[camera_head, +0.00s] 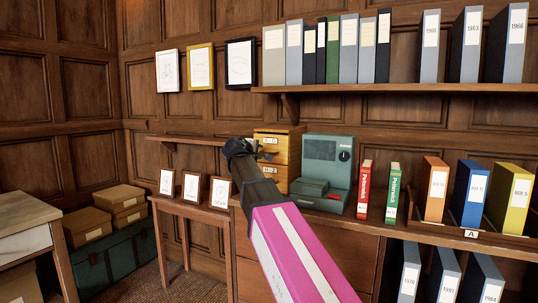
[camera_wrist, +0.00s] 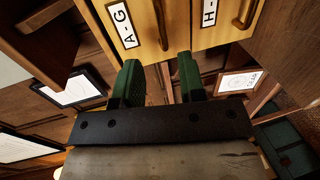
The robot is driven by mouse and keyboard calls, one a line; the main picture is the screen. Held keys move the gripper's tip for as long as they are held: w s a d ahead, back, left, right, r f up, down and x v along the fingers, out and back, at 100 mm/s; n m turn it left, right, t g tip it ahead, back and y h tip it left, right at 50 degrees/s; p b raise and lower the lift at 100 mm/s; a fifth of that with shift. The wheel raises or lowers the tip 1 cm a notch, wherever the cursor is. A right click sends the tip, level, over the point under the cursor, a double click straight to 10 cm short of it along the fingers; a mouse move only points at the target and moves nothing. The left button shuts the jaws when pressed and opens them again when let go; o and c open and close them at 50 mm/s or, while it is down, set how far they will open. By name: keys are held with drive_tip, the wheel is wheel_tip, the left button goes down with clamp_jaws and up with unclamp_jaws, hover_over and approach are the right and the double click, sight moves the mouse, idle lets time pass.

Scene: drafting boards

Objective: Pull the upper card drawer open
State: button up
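A small light-wood card cabinet (camera_head: 292,150) stands on the wooden counter. Its upper drawer, labelled A-G (camera_head: 270,139), looks shut in the head view; the lower drawer is partly behind my arm. In the wrist view the upper drawer (camera_wrist: 141,14) shows with its dark bar handle (camera_wrist: 160,24), beside the lower drawer labelled H- (camera_wrist: 226,14), also with a handle. My gripper (camera_wrist: 157,68) is open and empty, its green fingertips apart. The upper handle lies ahead of the gap between them, seemingly untouched. In the head view my gripper (camera_head: 262,156) is at the cabinet's front left.
A green machine (camera_head: 328,160) stands right of the cabinet. Red (camera_head: 364,189) and green (camera_head: 392,192) binders stand farther right. Small framed pictures (camera_head: 192,187) stand on a lower side table to the left. A binder shelf (camera_head: 400,88) hangs above.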

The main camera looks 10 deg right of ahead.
sight(279, 146)
drive_tip(key=x, duration=1)
drive_tip(key=shift+f, duration=0.15)
clamp_jaws()
